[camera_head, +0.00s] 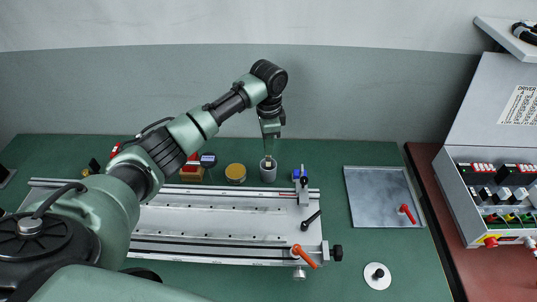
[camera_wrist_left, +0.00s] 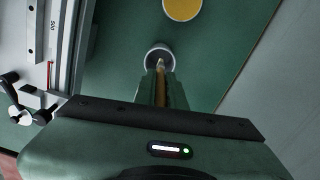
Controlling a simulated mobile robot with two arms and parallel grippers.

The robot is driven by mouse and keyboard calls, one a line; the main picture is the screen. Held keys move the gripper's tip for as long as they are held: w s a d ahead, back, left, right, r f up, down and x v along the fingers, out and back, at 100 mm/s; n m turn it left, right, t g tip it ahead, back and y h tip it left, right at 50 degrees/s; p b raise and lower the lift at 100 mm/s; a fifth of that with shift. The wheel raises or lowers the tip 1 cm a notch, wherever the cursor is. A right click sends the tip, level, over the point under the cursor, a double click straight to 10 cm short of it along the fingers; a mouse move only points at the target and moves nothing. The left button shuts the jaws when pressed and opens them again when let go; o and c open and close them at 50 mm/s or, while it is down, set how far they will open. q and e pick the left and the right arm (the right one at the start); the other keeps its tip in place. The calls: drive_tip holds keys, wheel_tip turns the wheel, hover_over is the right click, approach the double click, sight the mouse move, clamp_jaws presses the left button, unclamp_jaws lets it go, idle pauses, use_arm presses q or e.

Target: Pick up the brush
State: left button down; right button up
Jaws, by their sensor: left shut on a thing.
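The brush (camera_wrist_left: 160,92) shows in the left wrist view as a narrow brown handle between the fingers of my left gripper (camera_head: 268,155). The gripper is shut on it and points down. The brush's lower end reaches toward a round grey cup (camera_head: 268,174). The cup's rim also shows in the left wrist view (camera_wrist_left: 147,52), just beyond the fingertips. In the head view the brush is mostly hidden by the gripper. I cannot tell whether its tip is inside the cup. My right gripper is not in view.
A yellow-topped round container (camera_head: 235,173) stands left of the cup. A long metal rail fixture (camera_head: 215,222) with an orange lever (camera_head: 305,256) lies in front. A metal tray (camera_head: 378,195) holds another red lever. An electrical box (camera_head: 500,190) stands at right. Green table is clear behind.

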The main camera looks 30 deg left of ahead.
use_arm(q)
wheel_tip(320, 180, up, 15)
drive_tip(key=shift+f, duration=0.2)
idle(0.6)
